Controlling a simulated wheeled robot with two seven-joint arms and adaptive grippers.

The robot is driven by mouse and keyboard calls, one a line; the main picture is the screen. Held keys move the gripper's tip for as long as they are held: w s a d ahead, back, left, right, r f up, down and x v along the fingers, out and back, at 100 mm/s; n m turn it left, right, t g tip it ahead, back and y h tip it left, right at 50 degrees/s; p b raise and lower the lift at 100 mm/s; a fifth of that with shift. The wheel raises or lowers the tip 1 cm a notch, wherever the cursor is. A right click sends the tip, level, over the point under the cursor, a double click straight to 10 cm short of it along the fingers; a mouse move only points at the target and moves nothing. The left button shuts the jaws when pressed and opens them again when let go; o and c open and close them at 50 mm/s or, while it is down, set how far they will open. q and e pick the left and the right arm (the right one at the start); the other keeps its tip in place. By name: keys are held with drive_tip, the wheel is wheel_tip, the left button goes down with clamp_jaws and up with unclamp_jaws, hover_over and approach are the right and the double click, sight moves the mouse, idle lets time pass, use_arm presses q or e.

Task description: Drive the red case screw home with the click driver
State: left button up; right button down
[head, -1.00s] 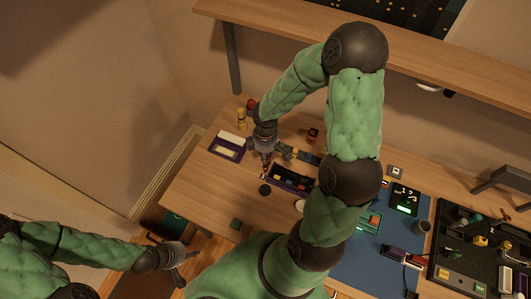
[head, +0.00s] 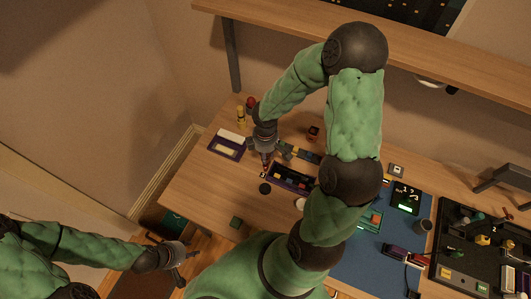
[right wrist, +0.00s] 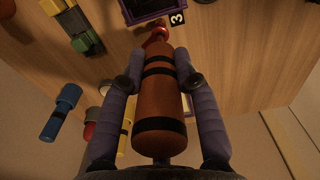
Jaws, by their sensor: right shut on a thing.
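My right gripper (right wrist: 163,88) is shut around the click driver (right wrist: 160,95), an orange-brown cylinder with black bands, in the right wrist view. In the head view this gripper (head: 265,152) is over the left part of the bench, with the driver pointing down. A red part (right wrist: 156,36) shows at the driver's far end, beside a dark case edge (right wrist: 150,7); I cannot tell whether it is the red case screw or part of the driver. The contact at the tip is hidden. My left gripper (head: 187,264) is empty and open, off the bench's front left edge.
A marker with a 3 (right wrist: 177,18) lies beside the driver's tip. A dark tray (head: 290,178) is right of the right gripper, and a purple-framed box (head: 226,145) is left of it. The bench's front left is mostly clear.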

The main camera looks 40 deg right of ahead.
drive_tip(key=shift+f+b, duration=0.4)
idle(0.9)
drive_tip(key=shift+s+a+f, duration=0.1)
drive_tip(key=shift+s+f, duration=0.1)
idle(1.6)
drive_tip(key=shift+r, duration=0.1)
drive_tip(key=shift+w+r+p, duration=0.15)
drive_tip(key=shift+r+p, duration=0.25)
drive_tip(key=shift+r, duration=0.05)
drive_tip(key=shift+r+p, duration=2.05)
drive_tip(key=shift+r, duration=0.55)
